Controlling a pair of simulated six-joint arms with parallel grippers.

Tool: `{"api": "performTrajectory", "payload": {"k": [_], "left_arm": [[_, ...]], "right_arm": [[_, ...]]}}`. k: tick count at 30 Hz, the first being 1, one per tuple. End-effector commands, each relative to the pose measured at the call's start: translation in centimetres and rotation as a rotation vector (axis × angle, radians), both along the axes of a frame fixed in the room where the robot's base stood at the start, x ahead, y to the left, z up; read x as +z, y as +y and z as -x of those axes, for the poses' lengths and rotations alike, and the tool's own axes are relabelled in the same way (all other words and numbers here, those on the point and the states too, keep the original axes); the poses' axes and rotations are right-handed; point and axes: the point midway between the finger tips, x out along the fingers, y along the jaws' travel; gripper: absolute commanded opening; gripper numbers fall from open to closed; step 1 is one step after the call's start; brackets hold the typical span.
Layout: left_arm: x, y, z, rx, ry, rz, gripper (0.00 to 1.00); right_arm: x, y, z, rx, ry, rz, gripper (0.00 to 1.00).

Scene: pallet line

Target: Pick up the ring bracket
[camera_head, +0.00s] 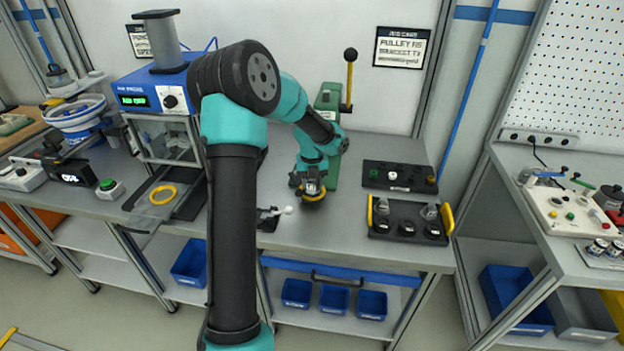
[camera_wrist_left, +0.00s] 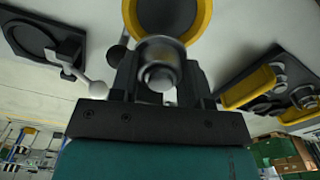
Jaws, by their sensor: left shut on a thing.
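My left gripper (camera_head: 312,187) points down over the middle of the bench, in front of the green press. In the left wrist view my left gripper (camera_wrist_left: 160,85) is shut on a small round silver metal part, which I take for the ring bracket (camera_wrist_left: 162,60). The fingers hide part of it. A black disc with a yellow rim (camera_wrist_left: 200,22) lies just beyond the part; I cannot tell whether they touch. In the head view its yellow edge (camera_head: 314,200) shows under the gripper. My right gripper is not in view.
A black fixture with a white-ball lever (camera_head: 287,210) is left of the gripper. A black tray with yellow handles (camera_head: 408,222) holds several parts at right, before a dark button panel (camera_head: 400,177). The green press (camera_head: 330,98) stands close behind. A yellow ring (camera_head: 163,194) lies left.

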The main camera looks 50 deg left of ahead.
Motion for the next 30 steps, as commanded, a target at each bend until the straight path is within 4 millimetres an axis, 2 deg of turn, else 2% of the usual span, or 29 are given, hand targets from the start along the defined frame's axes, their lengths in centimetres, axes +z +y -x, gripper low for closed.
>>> {"api": "performTrajectory", "payload": {"k": [15,21,30], "left_arm": [[1.1,-8.2,7.2,-0.002,-0.001,0.000,0.11],[1.2,-9.7,8.5,-0.001,-0.001,0.000,0.11],[1.3,-9.9,8.6,0.001,-0.001,0.000,0.11]], "right_arm": [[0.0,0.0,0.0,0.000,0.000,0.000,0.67],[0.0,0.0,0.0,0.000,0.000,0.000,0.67],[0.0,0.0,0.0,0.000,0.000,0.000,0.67]]}}
